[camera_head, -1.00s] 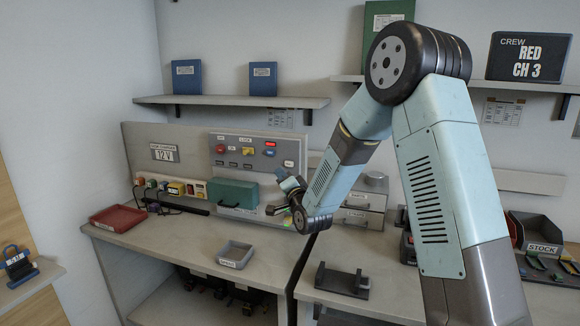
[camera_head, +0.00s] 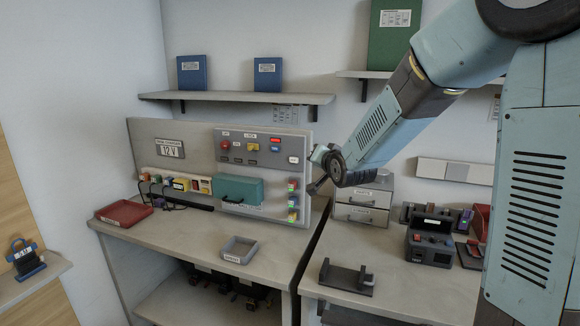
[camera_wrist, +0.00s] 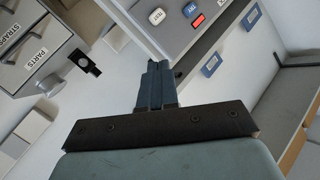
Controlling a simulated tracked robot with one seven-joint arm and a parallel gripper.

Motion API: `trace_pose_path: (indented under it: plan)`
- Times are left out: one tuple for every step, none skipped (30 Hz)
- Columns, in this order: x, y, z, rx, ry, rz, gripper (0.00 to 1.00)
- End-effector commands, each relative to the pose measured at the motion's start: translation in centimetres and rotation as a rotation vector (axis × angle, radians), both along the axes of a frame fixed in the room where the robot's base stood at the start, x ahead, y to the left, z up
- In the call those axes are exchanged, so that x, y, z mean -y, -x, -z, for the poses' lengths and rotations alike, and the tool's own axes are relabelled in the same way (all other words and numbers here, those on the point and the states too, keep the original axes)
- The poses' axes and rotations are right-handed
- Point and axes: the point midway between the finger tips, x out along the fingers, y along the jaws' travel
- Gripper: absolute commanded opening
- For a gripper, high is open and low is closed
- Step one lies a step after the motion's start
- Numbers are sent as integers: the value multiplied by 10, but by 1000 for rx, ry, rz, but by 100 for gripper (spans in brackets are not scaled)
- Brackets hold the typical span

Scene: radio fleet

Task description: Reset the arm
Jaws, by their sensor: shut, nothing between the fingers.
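My gripper (camera_wrist: 155,85) shows in the wrist view with its two blue-grey fingers pressed together and nothing between them. In the head view the end of my arm is in front of the wall, just right of the grey control panel (camera_head: 228,152). The fingers are small and partly hidden there by the wrist. In the wrist view the fingertips point toward the panel's lower corner, where a white TEST button (camera_wrist: 157,16) and a red display show. I cannot tell how far apart they are.
Grey drawers (camera_head: 362,206) stand behind my wrist. A black cradle (camera_head: 346,278) and a dark device (camera_head: 430,246) sit on the right bench. Shelves (camera_head: 237,97) run above.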

Motion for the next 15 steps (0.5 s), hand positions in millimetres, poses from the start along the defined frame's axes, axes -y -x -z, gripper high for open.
trace_pose_path:
  plan:
    - [10,11,-8,-20,39,10,0]
    - [15,18,-11,-36,63,15,0]
    - [22,27,-13,-61,97,22,0]
    - [28,33,-15,-78,120,27,0]
    - [34,40,-17,-95,143,31,0]
    - [41,50,-20,-120,173,36,0]
    - [47,58,-22,-138,195,40,0]
    - [52,66,-23,-157,217,43,0]
    - [59,77,-25,-183,243,46,0]
    - [65,86,-26,-202,264,49,0]
    - [70,94,-27,-222,283,51,0]
    - [77,106,-28,-247,308,53,0]
    - [82,116,-29,-268,327,53,0]
    - [86,125,-29,-289,345,52,0]
    - [92,138,-30,-315,368,51,0]
